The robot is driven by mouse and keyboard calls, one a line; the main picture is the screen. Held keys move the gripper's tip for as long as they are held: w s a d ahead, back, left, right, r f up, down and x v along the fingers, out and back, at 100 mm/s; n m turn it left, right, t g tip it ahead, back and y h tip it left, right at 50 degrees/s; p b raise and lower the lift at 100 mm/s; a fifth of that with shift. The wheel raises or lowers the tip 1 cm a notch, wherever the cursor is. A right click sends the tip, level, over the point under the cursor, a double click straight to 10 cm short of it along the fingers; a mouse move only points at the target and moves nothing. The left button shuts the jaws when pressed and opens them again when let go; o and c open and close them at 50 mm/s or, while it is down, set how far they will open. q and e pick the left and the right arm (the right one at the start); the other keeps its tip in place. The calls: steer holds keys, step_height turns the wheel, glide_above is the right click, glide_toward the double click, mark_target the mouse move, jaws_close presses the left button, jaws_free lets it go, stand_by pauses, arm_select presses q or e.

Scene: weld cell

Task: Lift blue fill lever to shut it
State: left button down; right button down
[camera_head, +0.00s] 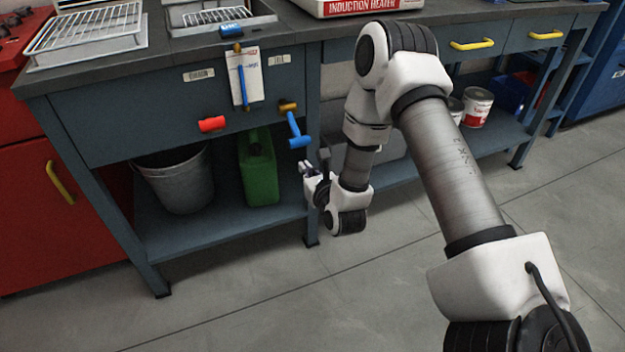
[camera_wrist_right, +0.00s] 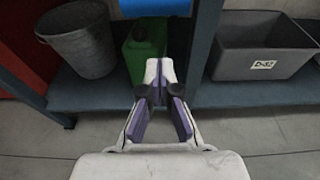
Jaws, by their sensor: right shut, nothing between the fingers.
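The blue fill lever (camera_head: 294,125) hangs down and slightly to the right from a brass valve on the front of the bench, under the right-hand small label plate. Its blue crossbar grip is at the lower end. My right gripper (camera_head: 304,169) is just below that grip, apart from it in the head view, and is shut and empty. In the right wrist view the shut fingertips (camera_wrist_right: 160,68) point forward, and the blue lever grip (camera_wrist_right: 155,8) shows at the top edge, above the fingertips. My left gripper is not in view.
A red lever (camera_head: 212,124) sticks out to the left of the blue one. A blue sight tube (camera_head: 243,82) is between them. On the lower shelf are a grey bucket (camera_head: 180,181), a green can (camera_head: 258,168) and a grey bin (camera_wrist_right: 262,48). A bench leg (camera_head: 311,225) stands near my gripper.

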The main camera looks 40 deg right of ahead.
mark_target(293, 125)
steer(key=r, duration=0.1)
steer(key=w+r, duration=0.2)
steer(key=shift+d+r, duration=0.2)
steer(key=shift+d, duration=0.05)
